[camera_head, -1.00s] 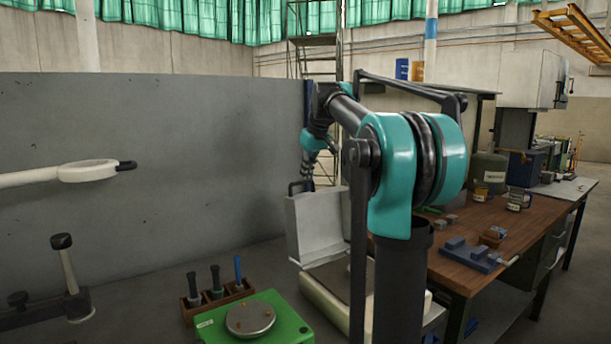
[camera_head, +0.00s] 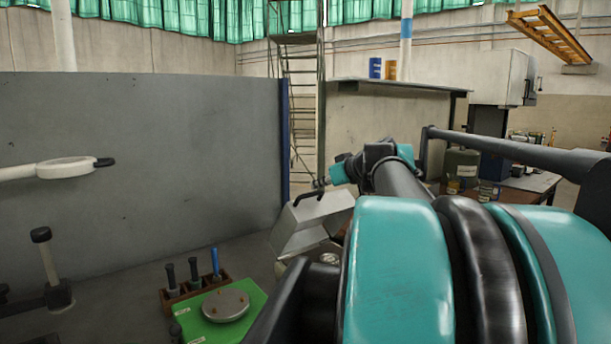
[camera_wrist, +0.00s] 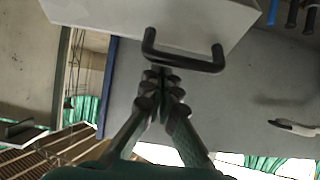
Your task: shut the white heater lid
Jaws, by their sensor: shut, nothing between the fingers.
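The white heater lid (camera_head: 312,222) shows in the head view, left of my arm, tilted above the heater body. Its dark bar handle (camera_head: 309,196) is at its upper edge. My arm hides much of the heater. My gripper (camera_head: 320,183) is just above the handle in the head view, small and partly unclear. In the wrist view the lid (camera_wrist: 165,15) fills the top, with the black handle (camera_wrist: 183,64) projecting toward my gripper (camera_wrist: 161,76). The fingers are shut and empty, with their tips by the handle's left part. I cannot tell whether they touch it.
A green device with a round metal plate (camera_head: 226,305) stands in front, beside a wooden holder (camera_head: 190,290) with several tools. A grey wall panel (camera_head: 140,165) stands behind. A workbench (camera_head: 525,188) is at the right, largely hidden by my arm.

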